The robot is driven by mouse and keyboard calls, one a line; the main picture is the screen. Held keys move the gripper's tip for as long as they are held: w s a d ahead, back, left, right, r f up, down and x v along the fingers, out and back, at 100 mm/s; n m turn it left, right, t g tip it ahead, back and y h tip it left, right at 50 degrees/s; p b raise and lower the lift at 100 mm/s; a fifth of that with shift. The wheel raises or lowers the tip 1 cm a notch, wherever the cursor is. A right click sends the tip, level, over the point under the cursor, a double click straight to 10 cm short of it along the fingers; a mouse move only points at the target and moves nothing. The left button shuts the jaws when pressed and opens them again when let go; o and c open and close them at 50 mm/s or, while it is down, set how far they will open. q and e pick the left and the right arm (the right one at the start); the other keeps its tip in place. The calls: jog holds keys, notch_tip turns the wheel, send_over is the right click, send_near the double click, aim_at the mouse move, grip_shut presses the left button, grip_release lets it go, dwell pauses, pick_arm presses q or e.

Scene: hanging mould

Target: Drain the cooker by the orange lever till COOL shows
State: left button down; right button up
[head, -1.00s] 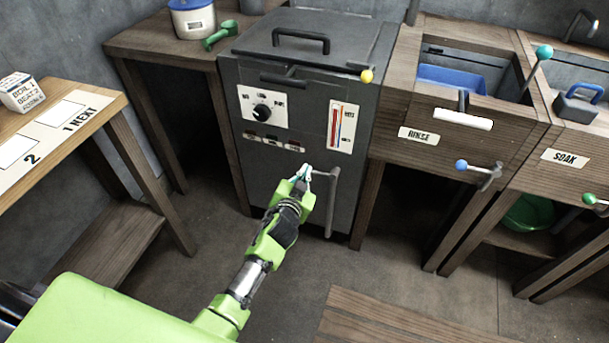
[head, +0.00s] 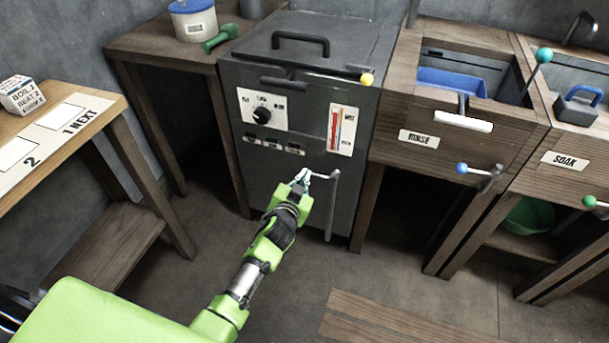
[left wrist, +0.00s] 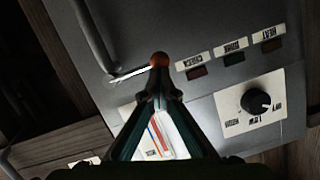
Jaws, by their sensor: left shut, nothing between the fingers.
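The dark grey cooker (head: 290,194) stands in the middle of the head view, with its lid down. Its front has a black knob (head: 262,115), a row of small label lamps (head: 273,144) and a gauge with a red column (head: 340,130). The lever's pale rod (head: 322,177) reaches left from near a vertical pipe (head: 332,205). Its orange-red ball (left wrist: 159,59) shows in the left wrist view, but my gripper hides it in the head view. My left gripper (head: 301,178) is shut and empty, its fingertips (left wrist: 160,92) close to the ball. Contact is unclear. The lamps look dark.
Sinks marked RINSE (head: 418,139) and SOAK (head: 564,159) stand to the right, with ball-ended levers sticking out. A wooden table (head: 112,110) stands at the left. A wooden top edge (head: 400,322) lies at the front. The floor before the cooker is open.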

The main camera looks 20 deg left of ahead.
pick_arm(q)
jog(key=shift+f+n, duration=0.2)
jog(key=shift+n, duration=0.1)
pick_arm(e)
jog(key=shift+a+f, duration=0.1)
jog(key=shift+f, duration=0.2)
